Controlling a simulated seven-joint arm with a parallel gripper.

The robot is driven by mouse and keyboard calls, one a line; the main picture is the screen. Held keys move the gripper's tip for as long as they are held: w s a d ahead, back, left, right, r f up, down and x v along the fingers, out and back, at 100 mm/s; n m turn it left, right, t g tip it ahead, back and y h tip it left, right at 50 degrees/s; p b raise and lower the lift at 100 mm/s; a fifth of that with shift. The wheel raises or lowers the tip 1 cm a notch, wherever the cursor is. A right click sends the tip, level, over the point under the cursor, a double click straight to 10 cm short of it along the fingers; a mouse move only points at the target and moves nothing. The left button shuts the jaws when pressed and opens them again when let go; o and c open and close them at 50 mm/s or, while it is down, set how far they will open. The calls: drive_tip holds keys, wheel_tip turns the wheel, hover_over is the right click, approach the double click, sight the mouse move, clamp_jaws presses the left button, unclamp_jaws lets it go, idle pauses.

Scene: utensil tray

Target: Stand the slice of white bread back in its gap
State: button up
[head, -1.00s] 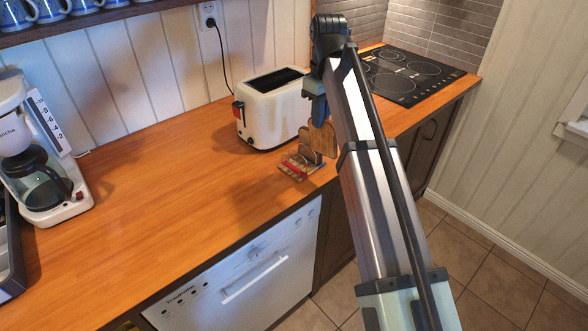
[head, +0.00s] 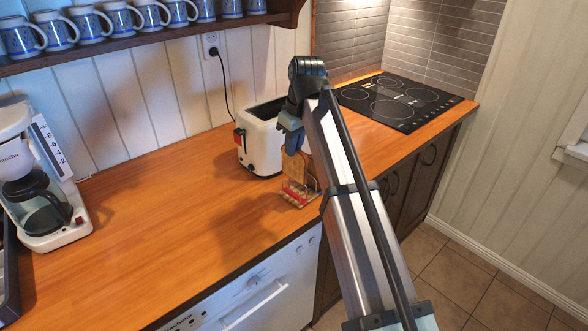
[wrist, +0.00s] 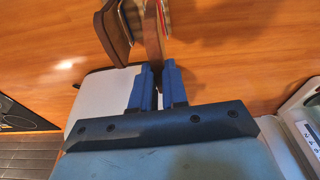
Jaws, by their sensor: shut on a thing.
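My gripper (head: 291,140) is above the counter beside the toaster, with its fingers shut on a slice of bread (head: 294,166). In the wrist view the fingers (wrist: 154,88) pinch the slice (wrist: 152,38), seen nearly edge-on with a tan crust. The slice hangs roughly upright at the small rack (head: 297,194), which has a red part low down. A darker brown slice (wrist: 112,32) stands at the rack in the wrist view, left of the held slice and apart from it. I cannot tell whether the held slice's lower edge is inside a gap.
A white toaster (head: 257,150) stands close behind the rack and shows under the gripper in the wrist view (wrist: 97,98). A hob (head: 395,100) is at the right. A coffee maker (head: 40,190) is at the left. The middle of the counter (head: 150,215) is clear.

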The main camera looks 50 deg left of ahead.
sight(294, 178)
drive_tip(key=shift+f, duration=3.1)
drive_tip(key=o, duration=0.7)
drive_tip(key=shift+f, duration=0.15)
drive_tip(key=shift+c, duration=0.2)
drive_tip(key=r, duration=0.4)
drive_tip(key=d+r, duration=0.1)
drive_tip(key=r, duration=0.3)
drive_tip(key=d+r, duration=0.1)
drive_tip(key=r, duration=0.3)
drive_tip(key=shift+d+r, duration=0.1)
drive_tip(key=shift+d, duration=0.05)
